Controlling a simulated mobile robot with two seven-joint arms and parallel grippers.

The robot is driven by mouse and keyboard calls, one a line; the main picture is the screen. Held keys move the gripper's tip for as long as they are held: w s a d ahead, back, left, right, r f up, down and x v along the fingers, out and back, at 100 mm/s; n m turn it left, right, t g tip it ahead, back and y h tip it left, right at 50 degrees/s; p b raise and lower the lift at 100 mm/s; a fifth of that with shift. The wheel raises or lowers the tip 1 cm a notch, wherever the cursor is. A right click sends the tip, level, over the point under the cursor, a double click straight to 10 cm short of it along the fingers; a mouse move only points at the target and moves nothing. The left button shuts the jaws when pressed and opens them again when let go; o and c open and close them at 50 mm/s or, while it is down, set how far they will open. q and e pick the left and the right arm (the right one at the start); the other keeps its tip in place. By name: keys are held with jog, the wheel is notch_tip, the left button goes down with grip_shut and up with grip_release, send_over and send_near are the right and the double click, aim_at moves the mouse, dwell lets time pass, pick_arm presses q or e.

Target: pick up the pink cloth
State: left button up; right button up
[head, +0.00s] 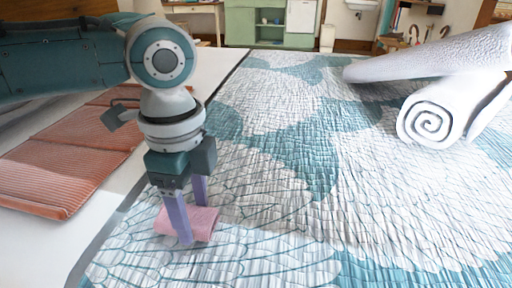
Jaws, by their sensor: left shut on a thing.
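The pink cloth (204,225) looks rolled or folded. It lies at the near left of the teal and white patterned quilt (300,185), close to the quilt's left edge. My left gripper (191,222) points down over it, with its two purple fingers on the cloth. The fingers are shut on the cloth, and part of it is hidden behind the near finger. The cloth looks at or just above the quilt; I cannot tell any gap. My right gripper is not in view.
Two white rolls (432,118) lie on the quilt at the right. An orange striped mat (75,165) lies on the pale surface at left, below my arm. A green cabinet (268,25) stands at the back. The middle of the quilt is clear.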

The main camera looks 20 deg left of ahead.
aim_at(193, 211)
pick_arm(q)
notch_tip(193, 211, up, 20)
jog(key=p, duration=0.7)
